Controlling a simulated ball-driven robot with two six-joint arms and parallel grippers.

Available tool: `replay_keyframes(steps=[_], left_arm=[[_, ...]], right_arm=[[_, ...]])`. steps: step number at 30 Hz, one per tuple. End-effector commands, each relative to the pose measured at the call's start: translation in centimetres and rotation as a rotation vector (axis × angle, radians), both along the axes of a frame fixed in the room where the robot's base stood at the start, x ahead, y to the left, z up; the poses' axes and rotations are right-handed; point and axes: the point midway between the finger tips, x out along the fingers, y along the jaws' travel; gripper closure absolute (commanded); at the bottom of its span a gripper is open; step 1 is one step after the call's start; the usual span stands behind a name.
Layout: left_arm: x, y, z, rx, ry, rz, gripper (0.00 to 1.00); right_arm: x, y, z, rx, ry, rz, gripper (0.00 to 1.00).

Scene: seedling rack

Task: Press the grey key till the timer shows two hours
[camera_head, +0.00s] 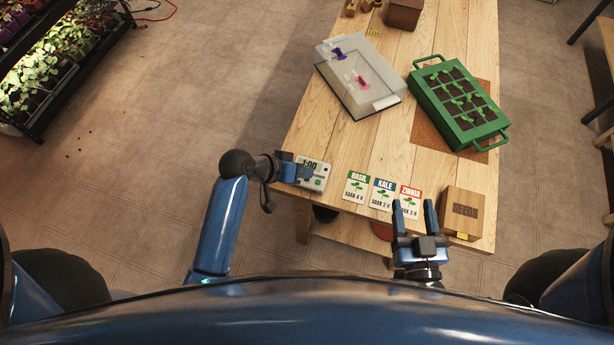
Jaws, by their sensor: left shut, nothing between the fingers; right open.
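The timer (323,171), a pale box with a dark display, lies at the table's near left edge. Its display seems to read 1:00, though the digits are small and partly covered. My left gripper (309,173) is shut and empty, with its tip over the timer's left part. I cannot tell whether it touches the timer. The grey key cannot be made out and may be hidden under the gripper. My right gripper (412,204) is open and empty at the near edge, in front of the Zinnia card.
Basil (356,187), Kale (382,195) and Zinnia (409,202) cards lie right of the timer. A seeds box (461,211) stands at the near right corner. A green seedling tray (430,105) and a clear-lidded box (335,80) lie farther back.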

Motion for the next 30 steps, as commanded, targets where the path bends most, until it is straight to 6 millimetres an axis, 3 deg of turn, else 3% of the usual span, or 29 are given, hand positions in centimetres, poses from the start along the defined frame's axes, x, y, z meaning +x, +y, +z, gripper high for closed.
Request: replay_keyframes(steps=[30], left_arm=[[-0.02, 0.0, -0.86, 0.0, 0.001, -0.001, 1.0]], right_arm=[[0.01, 0.0, -0.22, 0.0, 0.0, 0.0, 0.41]])
